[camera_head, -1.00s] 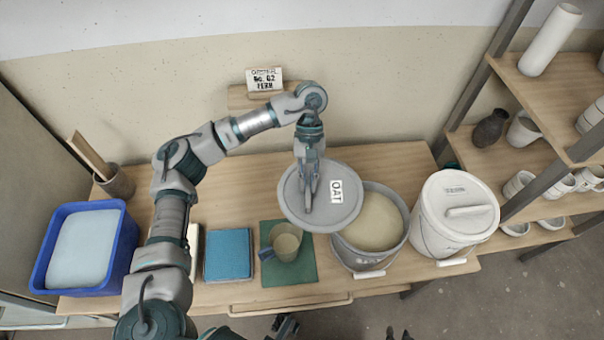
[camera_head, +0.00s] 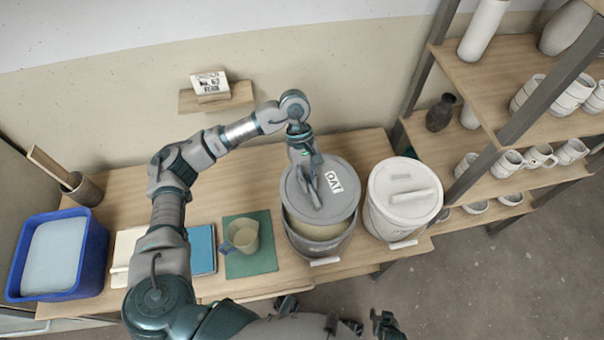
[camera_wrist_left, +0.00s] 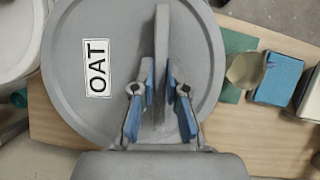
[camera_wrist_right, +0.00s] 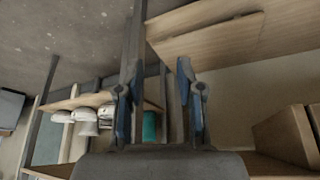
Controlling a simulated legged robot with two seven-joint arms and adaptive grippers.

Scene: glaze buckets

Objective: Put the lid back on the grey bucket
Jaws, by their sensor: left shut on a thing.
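The round grey lid (camera_head: 318,205) carries a white "OAT" label (camera_head: 343,180). My left gripper (camera_head: 312,190) is shut on the lid's upright handle; the left wrist view also shows the lid (camera_wrist_left: 80,110) and gripper (camera_wrist_left: 160,72). The lid is over the back and middle of the grey bucket (camera_head: 325,250). A crescent of the bucket's pale glaze shows at the front, so the lid is not level with the rim all round. Whether it touches the rim at the back is hidden. My right gripper (camera_head: 385,322) is low at the front, empty, its fingers apart in the right wrist view (camera_wrist_right: 157,75).
A white lidded bucket (camera_head: 403,200) stands close to the right of the grey one. A jug (camera_head: 242,237) on a green mat (camera_head: 250,266), a blue book (camera_head: 202,248) and a blue tub (camera_head: 98,255) are left. Shelves (camera_head: 520,130) with pottery stand right.

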